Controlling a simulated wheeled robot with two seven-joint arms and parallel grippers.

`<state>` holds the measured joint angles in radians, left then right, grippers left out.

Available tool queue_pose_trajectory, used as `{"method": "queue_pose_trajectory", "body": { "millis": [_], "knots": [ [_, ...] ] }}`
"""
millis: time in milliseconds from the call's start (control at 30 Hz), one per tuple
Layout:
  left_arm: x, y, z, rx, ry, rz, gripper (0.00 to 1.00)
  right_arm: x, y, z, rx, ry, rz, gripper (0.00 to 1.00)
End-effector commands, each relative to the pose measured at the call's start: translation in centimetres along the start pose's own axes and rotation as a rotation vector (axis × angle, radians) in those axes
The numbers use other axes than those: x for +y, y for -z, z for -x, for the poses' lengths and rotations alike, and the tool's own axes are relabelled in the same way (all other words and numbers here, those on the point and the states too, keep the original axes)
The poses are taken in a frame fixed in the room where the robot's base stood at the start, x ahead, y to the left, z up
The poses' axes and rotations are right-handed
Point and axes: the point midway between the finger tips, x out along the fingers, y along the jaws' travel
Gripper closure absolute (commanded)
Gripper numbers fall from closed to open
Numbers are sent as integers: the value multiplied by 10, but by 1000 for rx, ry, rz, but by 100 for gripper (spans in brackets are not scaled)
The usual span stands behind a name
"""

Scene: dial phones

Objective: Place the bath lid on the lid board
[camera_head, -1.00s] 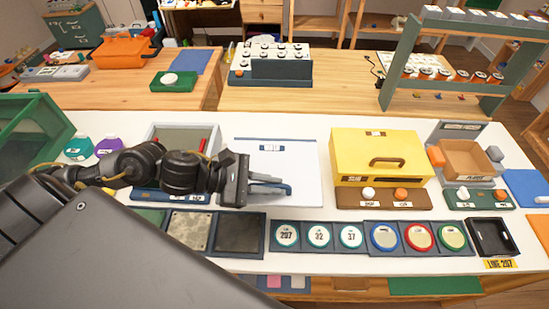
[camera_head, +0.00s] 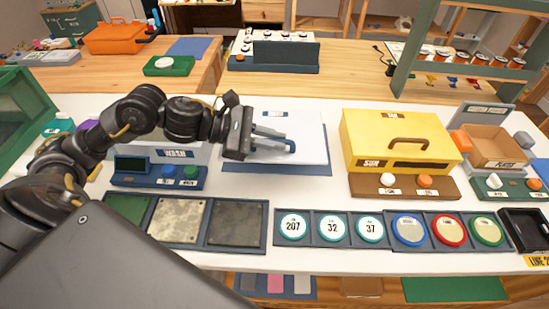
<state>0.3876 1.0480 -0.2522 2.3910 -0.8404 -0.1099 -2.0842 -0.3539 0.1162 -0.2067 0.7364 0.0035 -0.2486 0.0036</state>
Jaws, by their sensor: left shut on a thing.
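The bath lid (camera_head: 308,134) is a flat white slab with a blue handle (camera_head: 291,147). My left gripper (camera_head: 268,141) reaches in from the left and is shut on this handle. The lid is over the blue lid board (camera_head: 277,170), whose front edge shows below the slab. I cannot tell whether the lid touches the board. The wash bath (camera_head: 176,153) is left of the lid, partly hidden behind my left arm. My right gripper is not in view.
A blue control box (camera_head: 158,181) fronts the bath. A yellow box (camera_head: 400,140) stands right of the lid. Dark plates and round dials, including the 207 dial (camera_head: 293,226), line the front. White table (camera_head: 290,190) is clear between them and the lid.

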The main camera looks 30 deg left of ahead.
Motion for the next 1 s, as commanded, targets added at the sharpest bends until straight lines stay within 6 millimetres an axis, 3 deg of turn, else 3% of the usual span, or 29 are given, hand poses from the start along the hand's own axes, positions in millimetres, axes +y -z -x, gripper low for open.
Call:
{"method": "queue_pose_trajectory", "body": {
  "millis": [100, 300, 567, 800, 1000],
  "knots": [
    [10, 26, -12, -4, -1, 5, 100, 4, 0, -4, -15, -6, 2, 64],
    [22, 54, -24, -5, -2, 0, 100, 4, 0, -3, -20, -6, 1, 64],
    [25, 63, -27, -5, -2, -4, 100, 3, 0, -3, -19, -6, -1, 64],
    [20, 88, -37, -5, -1, 1, 100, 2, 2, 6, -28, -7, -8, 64],
    [18, 94, -40, -5, -1, -5, 100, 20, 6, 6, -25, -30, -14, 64]
  ]
}}
